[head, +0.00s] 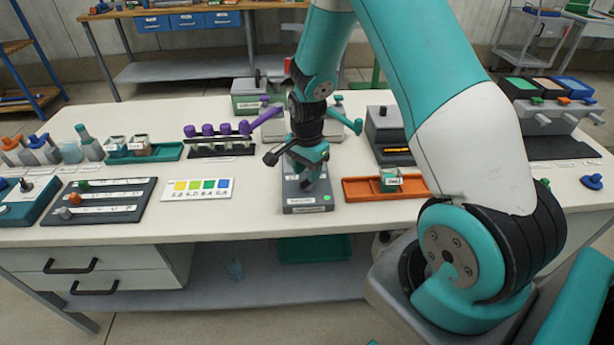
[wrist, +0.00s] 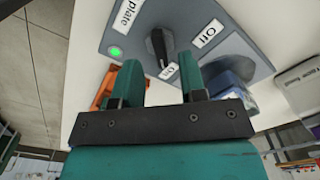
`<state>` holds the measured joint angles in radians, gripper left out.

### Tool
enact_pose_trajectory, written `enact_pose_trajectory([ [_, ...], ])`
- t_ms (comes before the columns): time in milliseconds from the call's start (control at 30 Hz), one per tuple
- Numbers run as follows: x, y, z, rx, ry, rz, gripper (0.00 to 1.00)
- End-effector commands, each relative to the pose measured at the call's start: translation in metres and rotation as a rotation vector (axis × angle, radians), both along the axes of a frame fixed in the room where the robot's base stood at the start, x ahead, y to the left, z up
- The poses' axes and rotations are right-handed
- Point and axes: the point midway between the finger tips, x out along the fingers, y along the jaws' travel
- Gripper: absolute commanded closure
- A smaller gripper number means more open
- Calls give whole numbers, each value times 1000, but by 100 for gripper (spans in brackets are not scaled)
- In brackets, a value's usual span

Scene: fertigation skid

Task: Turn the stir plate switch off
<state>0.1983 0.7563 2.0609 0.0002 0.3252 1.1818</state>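The stir plate (head: 307,208) is a dark grey box near the table's front edge. In the wrist view its panel (wrist: 207,15) shows a "plate" label, a lit green lamp (wrist: 115,52), and "Off" (wrist: 208,33) and "On" (wrist: 168,71) labels. The black switch knob (wrist: 160,46) is long and narrow, with its lower end towards "On". My gripper (head: 312,176) is over the stir plate in the head view. In the wrist view its two teal fingers (wrist: 159,72) are apart, with the knob just beyond the gap. Contact with the knob cannot be told.
An orange tray (head: 362,190) with a small box stands close right of the stir plate. A colour chart (head: 197,189) lies to the left. A dark-topped device (head: 385,130) stands behind right.

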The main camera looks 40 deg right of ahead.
Motion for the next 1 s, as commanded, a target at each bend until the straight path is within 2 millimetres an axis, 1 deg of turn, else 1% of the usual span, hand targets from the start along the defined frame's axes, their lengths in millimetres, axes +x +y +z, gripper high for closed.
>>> enact_pose_trajectory([
  [33, 0, 0, -8, 1, 2, 0, 62],
  [100, 0, 0, -16, 1, 2, 0, 62],
  [200, 0, 0, -24, 0, 0, 0, 62],
  [333, 0, 0, -28, 0, -1, 1, 62],
  [533, 0, 0, -28, 0, -1, 1, 62],
  [567, 0, 0, -28, 0, -1, 1, 64],
  [600, 0, 0, -28, 0, -1, 1, 73],
  [667, 0, 0, -28, 0, -1, 1, 87],
  [700, 0, 0, -28, 0, -1, 1, 96],
  [733, 0, 0, -28, 0, -1, 1, 100],
  [1000, 0, 0, -27, 0, -1, 11, 100],
])
